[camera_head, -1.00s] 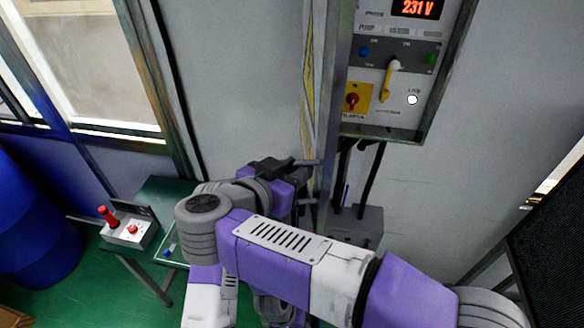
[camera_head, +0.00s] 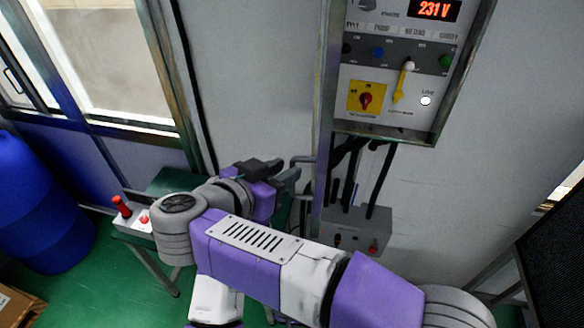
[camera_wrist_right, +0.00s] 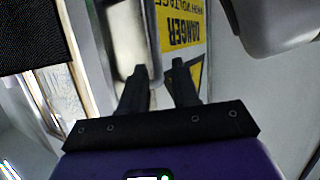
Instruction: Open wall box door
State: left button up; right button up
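The grey wall box (camera_head: 437,120) is on the wall at upper right in the head view, its control panel exposed. Its door (camera_head: 326,110) stands out from the left side, seen nearly edge-on. My right gripper (camera_head: 288,176) is just left of the door's lower part. In the right wrist view, the two dark fingers (camera_wrist_right: 161,75) are apart, with a yellow danger sign (camera_wrist_right: 182,30) beyond them. No gripped object is visible between them; contact with the door cannot be told. My left gripper is not in view.
The panel has a yellow lever (camera_head: 402,85) and red knob (camera_head: 366,98). Cables run down to a small grey box (camera_head: 358,228). A green table (camera_head: 172,184) with a red-button control box (camera_head: 136,218) and a blue barrel (camera_head: 40,205) stand left. A dark grille (camera_head: 555,255) is at right.

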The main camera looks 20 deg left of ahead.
jog(key=shift+s+a+f, duration=0.1)
jog(key=shift+s+a, duration=0.55)
jog(key=shift+a, duration=0.25)
jog(key=shift+s+a+f, duration=0.1)
jog(key=shift+s+a, duration=0.5)
jog(key=shift+a, duration=0.3)
